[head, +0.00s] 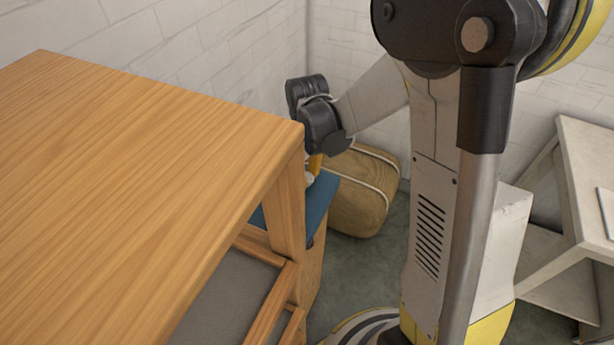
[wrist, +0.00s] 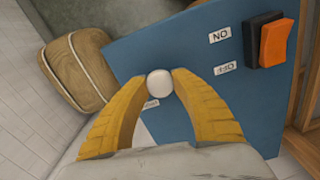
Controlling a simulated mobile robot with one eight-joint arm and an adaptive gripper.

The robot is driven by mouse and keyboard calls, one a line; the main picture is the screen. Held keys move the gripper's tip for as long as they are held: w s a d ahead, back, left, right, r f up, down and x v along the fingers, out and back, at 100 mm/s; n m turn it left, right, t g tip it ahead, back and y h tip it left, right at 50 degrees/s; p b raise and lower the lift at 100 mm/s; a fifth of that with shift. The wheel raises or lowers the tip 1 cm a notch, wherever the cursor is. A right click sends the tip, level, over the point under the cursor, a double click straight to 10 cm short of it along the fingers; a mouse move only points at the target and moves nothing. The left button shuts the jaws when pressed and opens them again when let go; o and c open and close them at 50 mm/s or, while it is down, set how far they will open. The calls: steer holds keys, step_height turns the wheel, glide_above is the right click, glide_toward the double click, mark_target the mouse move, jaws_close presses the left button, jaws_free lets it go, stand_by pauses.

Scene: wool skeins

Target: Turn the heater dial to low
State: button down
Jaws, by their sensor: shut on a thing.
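A round white knob (wrist: 160,83), which looks like the dial, sits on a blue panel (wrist: 190,60) in the wrist view. My gripper (wrist: 159,80) has its yellow fingers closed around the knob, one fingertip on each side. A small label (wrist: 151,104) beside the knob is partly covered by a finger, and its text cannot be read. In the head view the blue panel (head: 321,205) lies past the wooden table's corner, with my gripper (head: 312,176) at it, mostly hidden. No pointer mark shows on the knob.
An orange rocker switch (wrist: 276,43) with two labels is on the same panel. A strapped tan bale (head: 362,190) lies behind it on the floor. A wooden table (head: 140,160) fills the left, and a pale table (head: 590,170) stands at the right.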

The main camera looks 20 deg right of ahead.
steer(key=shift+n, duration=1)
steer(key=c, duration=1)
jaws_free()
step_height(320, 180, up, 12)
